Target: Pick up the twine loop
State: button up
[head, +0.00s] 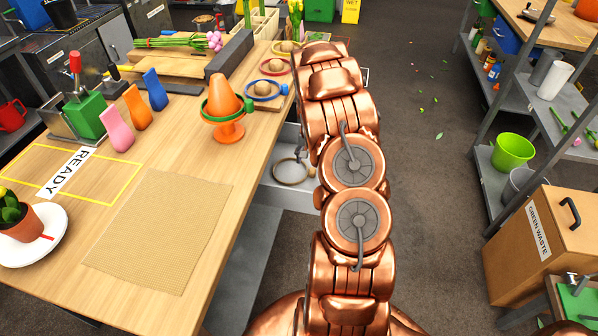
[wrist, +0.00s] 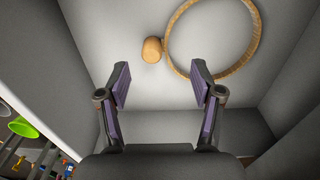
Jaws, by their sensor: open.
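The twine loop is a tan ring (wrist: 236,67) with a short wooden-looking knob (wrist: 153,50) at its left side. It lies on the floor of a grey open drawer. In the head view, the loop (head: 290,184) shows in the drawer (head: 263,190) beside the workbench, partly beside my copper arm. My gripper (wrist: 162,80) is open and empty in the wrist view, its two purple-padded fingers pointing toward the drawer floor. The knob appears ahead between the fingers, and the ring lies ahead and to the right.
Drawer walls stand close on both sides in the wrist view. On the bench (head: 180,150), an orange cone (head: 224,97) wears a green loop. Blue (head: 262,97) and red loops lie behind it.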

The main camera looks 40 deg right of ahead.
jog(key=shift+s+d+f+p, duration=0.15)
jog(key=shift+f+p, duration=0.6)
jog(key=shift+f, duration=1.85)
jog(key=c, duration=0.9)
jog(key=shift+r, duration=0.1)
